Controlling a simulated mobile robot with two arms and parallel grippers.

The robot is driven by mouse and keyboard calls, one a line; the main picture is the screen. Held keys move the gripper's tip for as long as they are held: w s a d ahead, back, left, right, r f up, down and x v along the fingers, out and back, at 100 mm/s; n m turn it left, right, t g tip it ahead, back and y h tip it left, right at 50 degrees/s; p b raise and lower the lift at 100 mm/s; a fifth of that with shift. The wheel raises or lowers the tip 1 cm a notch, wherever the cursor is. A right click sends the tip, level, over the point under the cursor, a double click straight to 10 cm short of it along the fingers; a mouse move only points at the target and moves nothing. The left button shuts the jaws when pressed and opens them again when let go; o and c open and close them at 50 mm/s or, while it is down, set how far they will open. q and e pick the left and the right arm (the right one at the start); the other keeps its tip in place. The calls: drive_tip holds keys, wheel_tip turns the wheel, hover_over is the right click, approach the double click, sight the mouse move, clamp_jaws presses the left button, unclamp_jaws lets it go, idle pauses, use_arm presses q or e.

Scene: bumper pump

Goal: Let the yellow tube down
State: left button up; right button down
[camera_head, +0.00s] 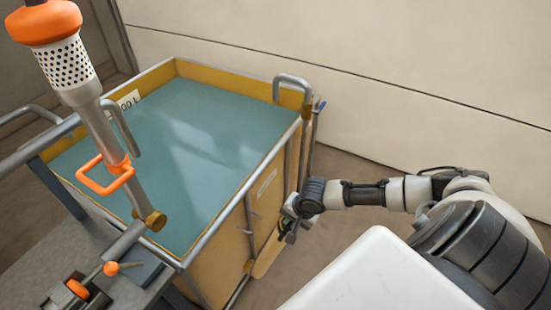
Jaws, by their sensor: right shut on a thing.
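The yellow tube (266,258) shows as a short tan-yellow length slanting down and left, beside the right side wall of the yellow tank. My right gripper (287,226) comes in from the right and is shut at the tube's upper end. The jaws are small and dark here, so the exact grip is hard to see. The tube's lower end is close to the tank's side and partly hard to tell from it. My left gripper is not in view.
The metal-framed tank (195,270) holds teal liquid. A perforated pump fitting (68,62) with an orange handle (106,175) stands over its left side. A hooked pipe (292,84) and a blue-handled valve (319,105) are at its far right corner. Bare floor lies right of the tank.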

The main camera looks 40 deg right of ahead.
drive_tip(key=s+d+f+p, duration=0.2)
drive_tip(key=s+d+f, duration=0.1)
drive_tip(key=s, duration=0.5)
drive_tip(key=shift+d+p, duration=0.15)
drive_tip(key=shift+p, duration=0.25)
drive_tip(key=shift+s, duration=0.1)
drive_tip(key=c, duration=1.1)
unclamp_jaws()
drive_tip(key=shift+d+r, duration=0.1)
drive_tip(key=shift+r, duration=0.05)
drive_tip(key=p+v, duration=0.2)
drive_tip(key=v, duration=0.8)
drive_tip(key=shift+r, duration=0.3)
drive_tip(key=shift+c, duration=0.3)
